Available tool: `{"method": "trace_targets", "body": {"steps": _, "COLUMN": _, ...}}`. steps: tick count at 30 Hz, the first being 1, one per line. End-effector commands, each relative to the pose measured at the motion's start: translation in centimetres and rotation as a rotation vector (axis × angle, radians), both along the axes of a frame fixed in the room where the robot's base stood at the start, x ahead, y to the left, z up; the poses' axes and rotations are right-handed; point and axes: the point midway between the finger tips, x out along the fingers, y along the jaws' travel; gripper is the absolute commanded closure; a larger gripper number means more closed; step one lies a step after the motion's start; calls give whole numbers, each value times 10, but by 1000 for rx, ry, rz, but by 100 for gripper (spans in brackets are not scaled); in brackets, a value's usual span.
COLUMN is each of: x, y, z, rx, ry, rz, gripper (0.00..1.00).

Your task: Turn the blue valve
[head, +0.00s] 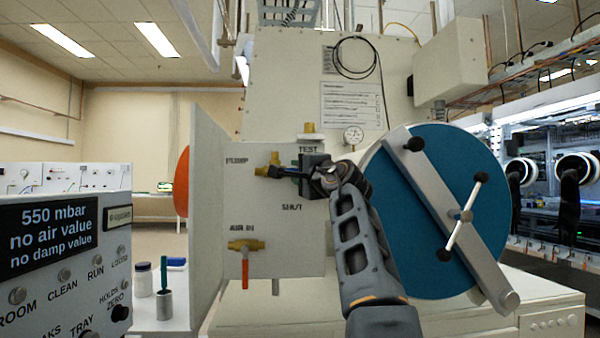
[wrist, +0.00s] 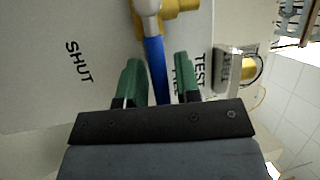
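The blue valve shows in the wrist view as a blue lever handle (wrist: 155,68) running from a brass valve body (wrist: 182,6) down between my gripper's green fingers. In the head view the brass valve body (head: 269,170) is on the pale panel, and its handle is mostly hidden by my gripper. My gripper (head: 290,172) comes from the right. In the wrist view my gripper (wrist: 160,85) is open, with its fingers on either side of the handle and narrow gaps visible. The handle lies between the printed words SHUT (wrist: 78,62) and TEST (wrist: 200,70).
A pressure gauge (head: 353,135) is above right. A large blue round door (head: 440,210) with a grey bar stands right of my arm. A control box (head: 62,255) is at left.

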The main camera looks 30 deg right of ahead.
Motion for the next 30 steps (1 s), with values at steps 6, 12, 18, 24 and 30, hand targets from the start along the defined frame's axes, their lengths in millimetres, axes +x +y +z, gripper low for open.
{"method": "trace_targets", "body": {"steps": 6, "x": 0, "y": 1, "z": 1, "rx": 3, "ry": -2, "rz": 2, "gripper": 60}}
{"method": "trace_targets", "body": {"steps": 12, "x": -6, "y": 0, "z": -1, "rx": 4, "ry": -3, "rz": 1, "gripper": 60}}
{"method": "trace_targets", "body": {"steps": 18, "x": -38, "y": 1, "z": -8, "rx": 1, "ry": -4, "rz": -3, "gripper": 60}}
{"method": "trace_targets", "body": {"steps": 24, "x": -79, "y": 2, "z": -15, "rx": 2, "ry": -4, "rz": -4, "gripper": 60}}
{"method": "trace_targets", "body": {"steps": 30, "x": -112, "y": 3, "z": -21, "rx": 1, "ry": -2, "rz": -3, "gripper": 60}}
